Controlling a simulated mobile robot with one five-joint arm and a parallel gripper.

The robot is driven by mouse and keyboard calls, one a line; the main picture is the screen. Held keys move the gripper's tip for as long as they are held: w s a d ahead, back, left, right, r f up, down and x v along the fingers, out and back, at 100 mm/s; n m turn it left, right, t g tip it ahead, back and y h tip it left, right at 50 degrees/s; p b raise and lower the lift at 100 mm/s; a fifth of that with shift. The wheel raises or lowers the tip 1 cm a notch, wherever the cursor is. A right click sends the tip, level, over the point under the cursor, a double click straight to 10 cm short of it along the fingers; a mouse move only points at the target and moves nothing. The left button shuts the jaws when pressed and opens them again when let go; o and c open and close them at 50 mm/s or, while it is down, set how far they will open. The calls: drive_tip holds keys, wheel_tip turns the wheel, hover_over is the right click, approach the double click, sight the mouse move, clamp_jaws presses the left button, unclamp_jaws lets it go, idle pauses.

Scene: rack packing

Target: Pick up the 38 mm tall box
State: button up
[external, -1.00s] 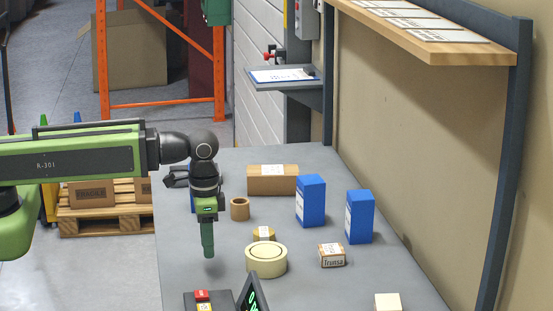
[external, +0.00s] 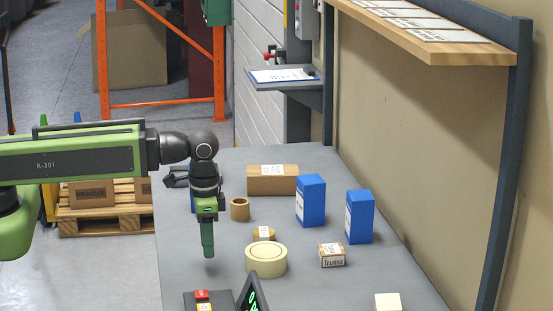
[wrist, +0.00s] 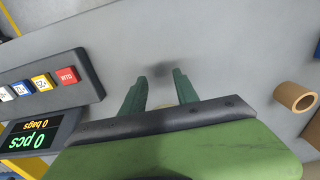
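My gripper (external: 208,252) points straight down over the left part of the grey table, to the left of the cream tape roll. In the wrist view, my gripper (wrist: 160,73) has its two green fingers apart, with bare table and a soft shadow between the tips. Several boxes stand on the table: a small brown printed box (external: 332,258), a long brown carton (external: 272,184), two blue boxes (external: 311,203) (external: 360,218), and a pale box (external: 388,301) at the front edge of the picture. I cannot tell which is 38 mm tall. None is between the fingers.
A cardboard tube (external: 240,209) stands farther back. A button panel (wrist: 50,83) and display (wrist: 40,133) are at the near left. A wall shelf (external: 440,42) overhangs the right side.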

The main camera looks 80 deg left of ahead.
drive_tip(key=shift+o, duration=0.2)
idle(0.3)
drive_tip(key=o, duration=1)
drive_tip(key=shift+o, duration=0.2)
